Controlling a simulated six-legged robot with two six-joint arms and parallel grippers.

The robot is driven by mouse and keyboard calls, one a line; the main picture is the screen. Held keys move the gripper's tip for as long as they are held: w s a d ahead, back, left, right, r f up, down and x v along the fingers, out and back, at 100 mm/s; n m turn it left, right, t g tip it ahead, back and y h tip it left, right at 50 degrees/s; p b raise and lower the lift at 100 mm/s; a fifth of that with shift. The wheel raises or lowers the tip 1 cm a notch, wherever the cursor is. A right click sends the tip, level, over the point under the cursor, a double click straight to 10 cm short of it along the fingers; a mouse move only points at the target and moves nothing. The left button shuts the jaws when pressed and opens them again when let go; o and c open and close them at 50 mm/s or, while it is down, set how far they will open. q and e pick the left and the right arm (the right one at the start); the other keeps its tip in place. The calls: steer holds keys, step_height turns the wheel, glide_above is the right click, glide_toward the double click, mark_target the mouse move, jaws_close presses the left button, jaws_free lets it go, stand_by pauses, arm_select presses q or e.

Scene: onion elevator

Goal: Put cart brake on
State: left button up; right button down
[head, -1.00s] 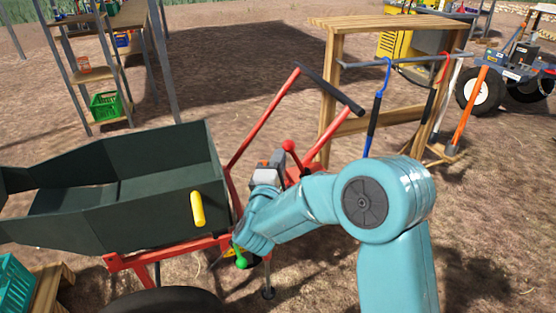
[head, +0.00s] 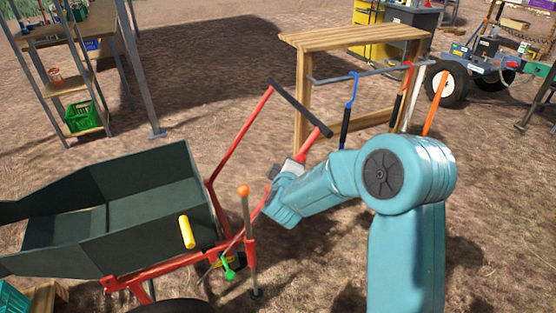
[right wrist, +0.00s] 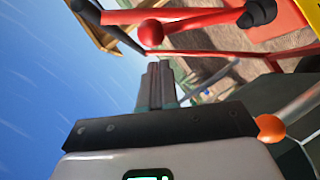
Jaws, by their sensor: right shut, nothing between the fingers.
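The cart (head: 150,165) has a dark green tub on a red frame, with a red handle (head: 238,135) ending in a black grip bar. An orange knob (head: 244,190) tops an upright rod by the frame; it also shows in the right wrist view (right wrist: 270,128). A green-knobbed lever (head: 229,273) sits lower. A red knob (right wrist: 151,33) on a red lever shows in the right wrist view, beyond my fingers; it is hidden in the head view. My right gripper (right wrist: 160,72) is shut and empty, right of the orange knob, apart from it. My left gripper is not in view.
A yellow grip (head: 186,232) sticks out from the tub's side. A wooden rack (head: 350,38) with hanging tools stands behind the handle. A shelf with a green crate (head: 82,116) is at left. A wheeled machine (head: 480,70) is at back right. Bare ground lies between.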

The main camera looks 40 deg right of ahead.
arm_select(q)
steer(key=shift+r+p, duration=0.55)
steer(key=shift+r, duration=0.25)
arm_select(e)
steer(key=shift+s+d+m+y, duration=0.2)
steer(key=shift+d+m+y, duration=0.15)
steer(key=shift+d, duration=0.25)
steer(key=shift+s+d+m+y, duration=0.15)
steer(key=shift+d+m+y, duration=0.15)
steer(key=shift+d, duration=0.3)
steer(key=shift+d+f, duration=0.1)
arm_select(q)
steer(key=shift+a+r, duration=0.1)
arm_select(e)
steer(key=shift+s, duration=0.1)
